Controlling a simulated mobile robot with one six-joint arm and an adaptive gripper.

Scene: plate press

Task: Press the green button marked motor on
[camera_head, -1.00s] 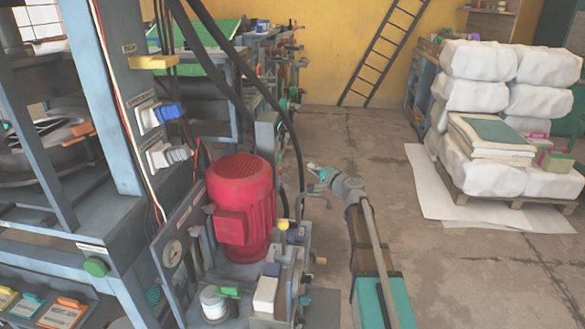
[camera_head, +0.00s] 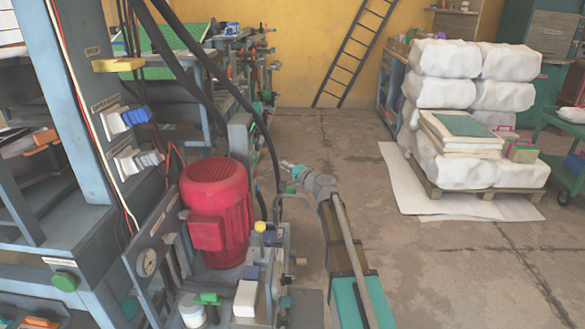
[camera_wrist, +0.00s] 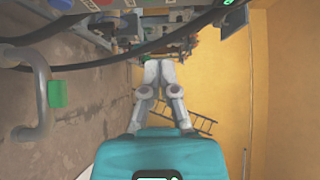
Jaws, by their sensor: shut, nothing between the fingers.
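A round green button (camera_head: 64,281) sits on the blue-grey press frame at the lower left of the head view. A small label is above it, too small to read. My gripper (camera_head: 290,168) reaches out over the floor, right of the red motor and well apart from this button. In the wrist view my gripper (camera_wrist: 159,66) has its grey fingers together and empty. A small round green-lit part (camera_wrist: 228,3) shows at the top edge there, cut off by the frame. I cannot tell whether it is a button.
The red motor (camera_head: 217,212) and black hoses stand left of my arm. In the wrist view a grey bent pipe (camera_wrist: 41,100) with a green block is at the left. A pallet (camera_head: 480,188) of white sacks and a green trolley (camera_head: 570,133) stand right. Floor between is clear.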

